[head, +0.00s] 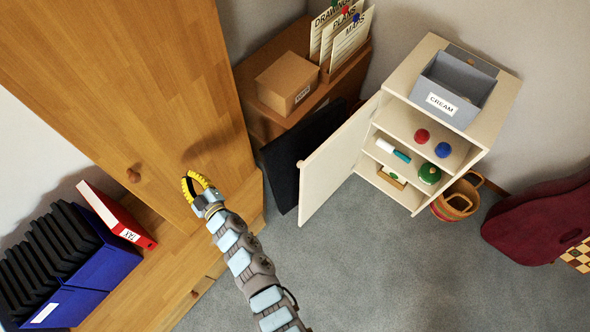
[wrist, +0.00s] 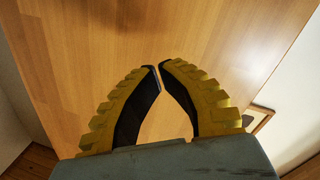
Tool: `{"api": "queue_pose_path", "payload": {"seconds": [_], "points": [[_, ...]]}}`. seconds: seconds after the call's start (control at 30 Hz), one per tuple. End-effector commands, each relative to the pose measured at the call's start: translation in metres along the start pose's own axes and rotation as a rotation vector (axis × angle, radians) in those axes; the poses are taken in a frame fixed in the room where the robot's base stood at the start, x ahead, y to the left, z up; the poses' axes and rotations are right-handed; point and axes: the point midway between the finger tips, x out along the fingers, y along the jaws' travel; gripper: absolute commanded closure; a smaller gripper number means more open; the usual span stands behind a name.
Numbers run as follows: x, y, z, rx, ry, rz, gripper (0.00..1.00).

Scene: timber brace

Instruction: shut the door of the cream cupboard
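The cream cupboard (head: 497,108) stands against the back wall, right of centre in the head view, with a grey bin labelled CREAM (head: 455,88) on top. Its door (head: 340,160) stands wide open, swung out to the left of the shelves. A small knob (head: 300,164) is near the door's free edge. My gripper (head: 188,180), with yellow fingers, is well left of the door, in front of a tall wooden cabinet. In the wrist view the fingertips (wrist: 158,66) meet, with nothing between them. The cupboard is not in the wrist view.
The tall wooden cabinet (head: 130,70) fills the left. A low brown unit with a cardboard box (head: 287,82) and a dark panel (head: 283,165) stand behind the door. A basket (head: 456,202) is by the cupboard; a maroon chair (head: 530,225) is right. Carpet (head: 400,265) in front is clear.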

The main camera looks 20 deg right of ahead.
Motion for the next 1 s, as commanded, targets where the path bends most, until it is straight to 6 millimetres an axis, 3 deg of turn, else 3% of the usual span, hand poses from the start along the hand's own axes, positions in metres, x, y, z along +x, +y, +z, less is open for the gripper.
{"api": "queue_pose_path", "payload": {"seconds": [0.03, 0.2, 0.33, 0.5, 0.73, 0.87, 1.0], "points": [[0.01, -0.011, 0.032, -0.03, -0.065, -0.011, 1.0], [0.028, -0.024, 0.117, -0.145, -0.32, -0.026, 1.0], [0.032, -0.02, 0.174, -0.244, -0.51, -0.006, 1.0], [0.027, 0.0, 0.233, -0.375, -0.746, 0.059, 1.0], [0.008, 0.046, 0.275, -0.552, -1.035, 0.223, 1.0], [-0.008, 0.076, 0.278, -0.641, -1.182, 0.354, 1.0], [-0.027, 0.105, 0.265, -0.725, -1.32, 0.522, 1.0]]}}
